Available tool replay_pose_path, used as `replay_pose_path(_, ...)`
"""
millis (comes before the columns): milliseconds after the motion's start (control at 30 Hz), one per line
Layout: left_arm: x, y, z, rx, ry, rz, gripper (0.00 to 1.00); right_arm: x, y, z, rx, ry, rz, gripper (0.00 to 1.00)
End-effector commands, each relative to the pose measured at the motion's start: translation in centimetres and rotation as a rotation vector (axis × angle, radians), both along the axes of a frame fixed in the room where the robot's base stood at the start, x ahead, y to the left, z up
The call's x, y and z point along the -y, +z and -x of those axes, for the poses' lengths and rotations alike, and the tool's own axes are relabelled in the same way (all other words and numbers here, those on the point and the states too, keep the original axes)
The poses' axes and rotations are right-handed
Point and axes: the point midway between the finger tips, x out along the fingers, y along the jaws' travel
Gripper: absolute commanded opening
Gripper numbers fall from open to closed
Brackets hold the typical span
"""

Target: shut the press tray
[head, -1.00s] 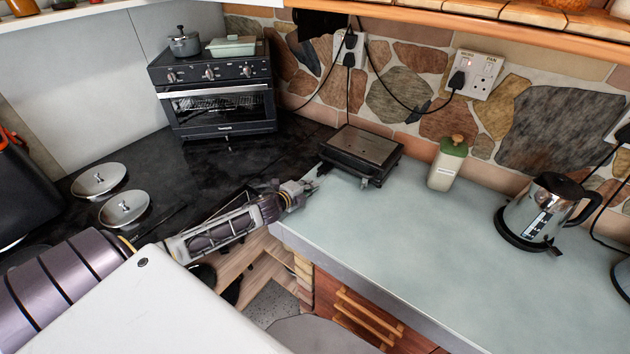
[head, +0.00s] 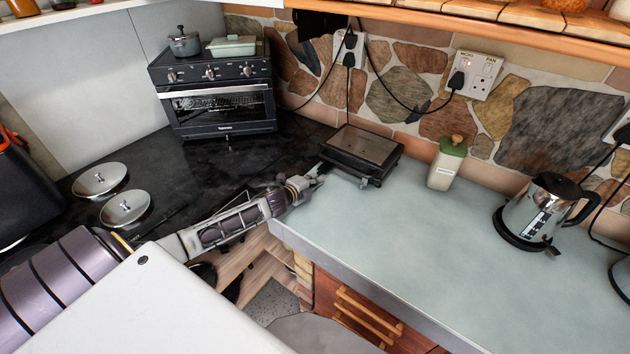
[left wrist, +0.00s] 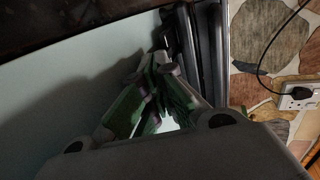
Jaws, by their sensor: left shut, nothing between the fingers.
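The press (head: 362,150) is a dark, flat box-shaped appliance with a brownish top plate. It stands on the pale worktop against the stone wall, and its lid looks down. I cannot clearly make out its tray; a small dark part shows low at its front edge. My left gripper (head: 320,172) is at the press's left front corner, shut and empty. In the left wrist view the closed fingers (left wrist: 158,92) point at the dark side of the press (left wrist: 205,50). Whether they touch it I cannot tell. My right gripper is not in view.
A green-topped bottle (head: 446,165) stands right of the press, with a kettle (head: 532,210) further right. A toaster oven (head: 215,95) and two round lids (head: 125,207) are on the dark counter at left. The worktop (head: 420,245) in front is clear.

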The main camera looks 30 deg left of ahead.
Motion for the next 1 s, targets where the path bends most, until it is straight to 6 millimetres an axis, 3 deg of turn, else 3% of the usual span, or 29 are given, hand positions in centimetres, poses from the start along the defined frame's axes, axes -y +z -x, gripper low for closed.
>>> replay_pose_path(267, 0.1, 0.0, -0.6, 0.001, 0.0, 0.001, 0.0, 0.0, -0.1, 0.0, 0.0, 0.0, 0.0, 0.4)
replay_pose_path(1000, 0.4, 0.1, -5.4, 0.002, 0.0, 0.001, 0.0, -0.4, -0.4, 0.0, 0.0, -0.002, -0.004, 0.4)
